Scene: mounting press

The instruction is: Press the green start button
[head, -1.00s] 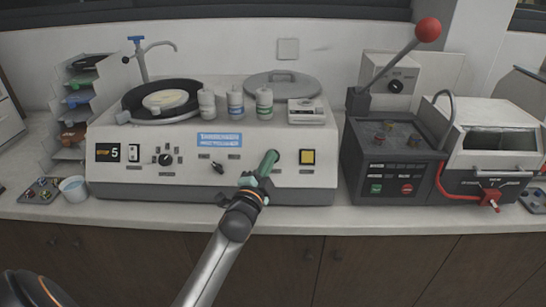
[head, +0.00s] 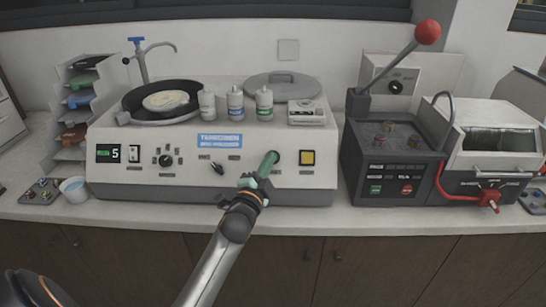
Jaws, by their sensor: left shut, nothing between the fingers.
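My left gripper (head: 272,158) is shut, and its green fingers reach up to the front panel of the white grinding machine (head: 130,184). I cannot tell contact for certain. A small green button (head: 376,189) also shows on the dark press (head: 392,155) at the right, beside a red one, well apart from the gripper. My right gripper is out of view.
A display (head: 108,153) at the panel's left glows green and reads 5. A yellow button (head: 307,158) and a black knob (head: 217,168) flank the gripper. Bottles (head: 236,105) stand on top. The counter front (head: 300,220) is clear.

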